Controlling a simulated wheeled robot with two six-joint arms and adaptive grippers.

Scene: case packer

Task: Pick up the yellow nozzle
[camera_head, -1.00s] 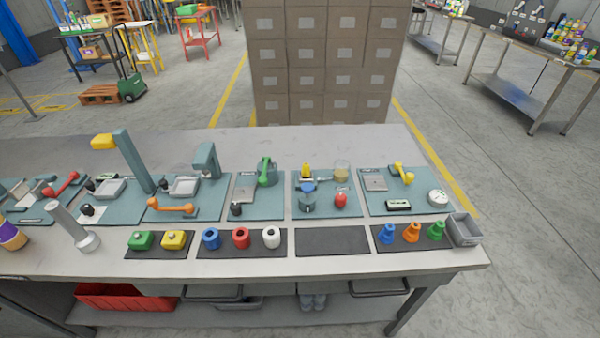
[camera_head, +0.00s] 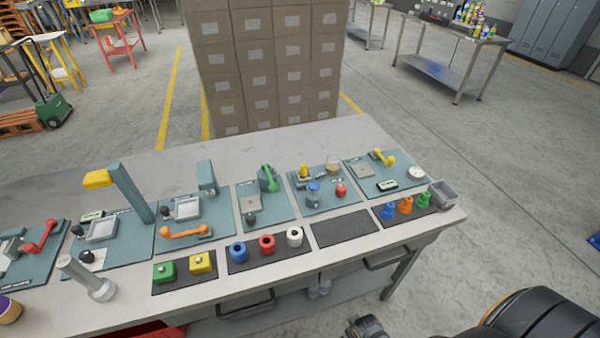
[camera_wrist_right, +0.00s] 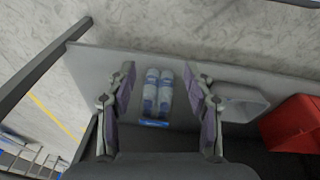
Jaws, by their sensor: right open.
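In the head view, a small yellow part (camera_head: 304,172) stands on the teal station board behind a blue-lidded jar (camera_head: 313,192); I cannot tell if it is the yellow nozzle. Blue (camera_head: 388,211), orange (camera_head: 406,205) and green (camera_head: 422,200) nozzles stand in a row on a dark mat at the bench's right end, with no yellow one among them. My right gripper (camera_wrist_right: 159,80) is open and empty in the right wrist view, its fingers either side of bottles seen beyond them. My right arm shows at the lower right of the head view. My left gripper is not in view.
A grey bin (camera_head: 443,194) stands at the bench's right corner. An empty dark mat (camera_head: 344,228) lies left of the nozzles. The right wrist view shows shelf bottles (camera_wrist_right: 158,88), a grey tray (camera_wrist_right: 240,100) and a red bin (camera_wrist_right: 292,125).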

